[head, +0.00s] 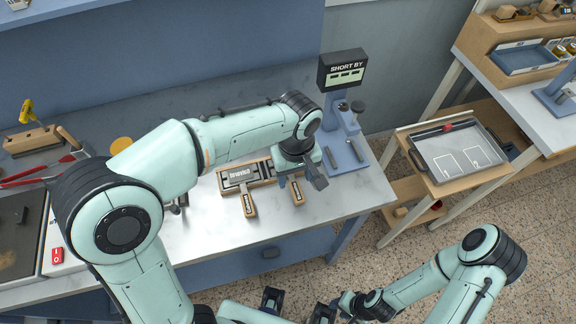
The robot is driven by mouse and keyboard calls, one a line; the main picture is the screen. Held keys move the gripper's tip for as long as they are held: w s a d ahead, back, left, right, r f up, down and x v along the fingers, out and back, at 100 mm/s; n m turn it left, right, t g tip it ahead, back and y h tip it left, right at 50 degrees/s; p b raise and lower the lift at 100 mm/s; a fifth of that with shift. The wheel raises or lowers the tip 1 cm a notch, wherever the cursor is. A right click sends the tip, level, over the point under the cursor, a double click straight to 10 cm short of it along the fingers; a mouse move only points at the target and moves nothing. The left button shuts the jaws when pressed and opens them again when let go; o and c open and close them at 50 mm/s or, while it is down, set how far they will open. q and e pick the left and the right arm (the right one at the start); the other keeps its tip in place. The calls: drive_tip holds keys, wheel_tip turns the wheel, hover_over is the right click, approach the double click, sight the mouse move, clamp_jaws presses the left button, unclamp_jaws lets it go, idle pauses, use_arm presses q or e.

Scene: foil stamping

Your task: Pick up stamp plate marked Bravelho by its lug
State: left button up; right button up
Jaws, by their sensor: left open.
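A wooden rack (262,181) on the light worktop holds a dark plate with pale lettering (240,174); the word is too small to read surely as Bravelho. My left gripper (298,179) is open, over the rack's right end. Its fingers and wrist hide part of that end, and I cannot make out a lug or any contact. My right gripper (322,311) is low at the bottom edge, and its jaws are unclear.
A blue press (343,150) with a "SHORT BY" display (343,71) stands just right of the rack. A tray (455,155) with white outlines lies on a separate stand further right. Red-handled tools (35,174) and a red switch (57,255) are at far left.

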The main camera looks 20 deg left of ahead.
sight(295, 185)
use_arm(q)
wheel_tip(295, 185, down, 4)
drive_tip(key=shift+r, duration=0.1)
clamp_jaws()
